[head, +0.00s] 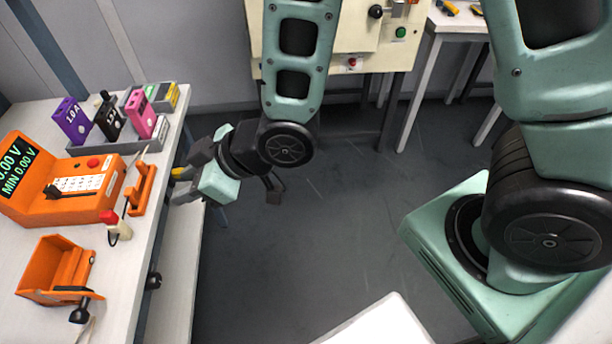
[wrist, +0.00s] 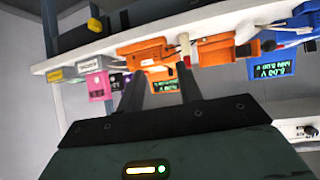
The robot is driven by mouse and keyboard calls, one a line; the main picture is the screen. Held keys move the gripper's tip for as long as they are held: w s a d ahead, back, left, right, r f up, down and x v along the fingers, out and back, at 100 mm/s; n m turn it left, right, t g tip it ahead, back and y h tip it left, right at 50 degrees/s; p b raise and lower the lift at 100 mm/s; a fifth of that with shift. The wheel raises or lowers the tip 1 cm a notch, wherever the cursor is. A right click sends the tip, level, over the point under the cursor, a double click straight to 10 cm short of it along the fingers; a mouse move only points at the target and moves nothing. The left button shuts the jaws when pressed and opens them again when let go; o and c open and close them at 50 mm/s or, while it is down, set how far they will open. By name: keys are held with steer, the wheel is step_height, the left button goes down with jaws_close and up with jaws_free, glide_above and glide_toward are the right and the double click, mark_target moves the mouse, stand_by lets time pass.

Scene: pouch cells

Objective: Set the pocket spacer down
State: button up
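My gripper (head: 181,183) is at the right edge of the white workbench, pointing left toward it. In the wrist view its two dark fingers (wrist: 160,84) stand apart, and I see nothing held between them. A small yellow patch (head: 180,173) shows beside the fingertips in the head view; I cannot tell whether it is a separate thing. I cannot pick out the pocket spacer with certainty. An orange tester (head: 60,185) and a small orange stand (head: 140,188) are on the bench, left of the gripper.
A grey tray (head: 88,149) with purple, black and pink cells stands at the bench's back. An open orange bin (head: 50,272) is at the front. A blue tester (wrist: 272,66) shows in the wrist view. Grey floor (head: 320,220) is clear.

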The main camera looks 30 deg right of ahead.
steer(key=s+d+r+m+g+h, duration=0.2)
steer(key=s+d+r+g+h, duration=0.1)
steer(key=s+d, duration=0.4)
steer(key=s+d+r+m+g+h, duration=0.2)
steer(key=s+d+r+h, duration=0.2)
steer(key=s+d, duration=0.3)
steer(key=shift+r+g+h, duration=0.25)
steer(key=shift+g+h, duration=0.15)
steer(key=shift+h, duration=0.4)
steer(key=shift+s, duration=0.1)
step_height(320, 180, up, 4)
steer(key=p, duration=0.4)
steer(key=shift+r, duration=0.15)
steer(key=shift+a, duration=0.1)
